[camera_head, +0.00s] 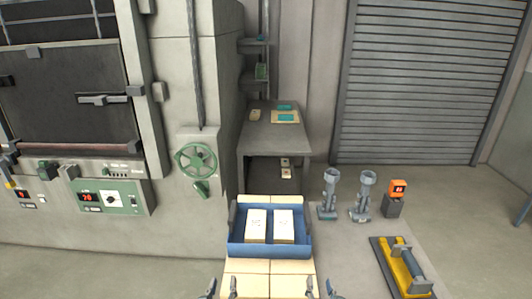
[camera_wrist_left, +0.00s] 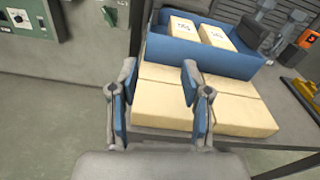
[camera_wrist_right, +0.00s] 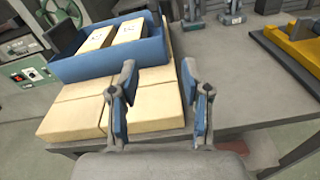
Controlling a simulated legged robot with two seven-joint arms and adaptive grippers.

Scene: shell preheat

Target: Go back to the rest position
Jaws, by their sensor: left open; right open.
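My left gripper (camera_head: 221,287) is at the bottom edge of the head view, left of the cream blocks. In the left wrist view it (camera_wrist_left: 157,88) is open and empty, with blue-padded fingers apart. My right gripper (camera_head: 320,287) is at the bottom edge, right of the blocks. In the right wrist view it (camera_wrist_right: 160,88) is open and empty, in front of the blocks and table edge. Neither gripper holds anything.
A blue tray (camera_head: 270,249) holding two cream blocks (camera_head: 256,226) sits on larger cream blocks (camera_head: 247,284) on the table. Two grey stands (camera_head: 330,192), an orange display (camera_head: 398,188) and a yellow tool (camera_head: 400,268) are to the right. A furnace panel (camera_head: 113,197) is at left.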

